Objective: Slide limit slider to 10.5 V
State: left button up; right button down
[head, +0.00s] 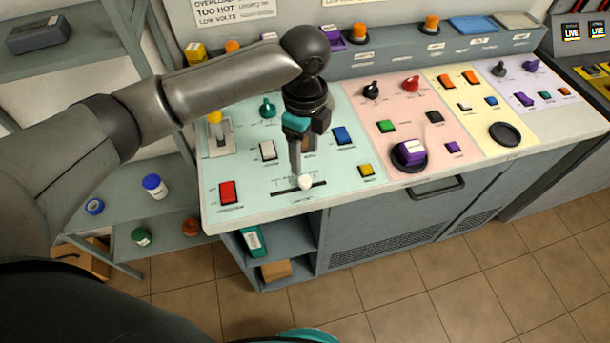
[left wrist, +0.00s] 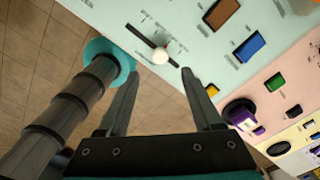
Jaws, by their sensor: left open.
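The limit slider is a white round knob (head: 306,182) on a dark horizontal slot (head: 270,193) at the front of the pale green panel section. The knob stands right of the slot's middle; the scale print is too small to read. In the left wrist view the knob (left wrist: 160,57) and its slot (left wrist: 138,36) lie ahead of the fingertips. My left gripper (head: 301,170) points down just behind the knob in the head view. In the left wrist view its fingers (left wrist: 161,80) are apart with nothing between them. My right gripper is in neither view.
Around the slot are a red button (head: 228,192), a white button (head: 268,150), a blue button (head: 343,135) and a yellow button (head: 367,170). A toggle lever (head: 221,136) stands at the panel's left. The console's front edge is close below the slot.

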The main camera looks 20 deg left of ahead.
aim_at(305, 180)
pick_arm(q)
notch_tip(305, 180, down, 9)
jog(key=shift+r+b, duration=0.2)
jog(key=shift+b, duration=0.3)
grip_shut()
dwell(1.2)
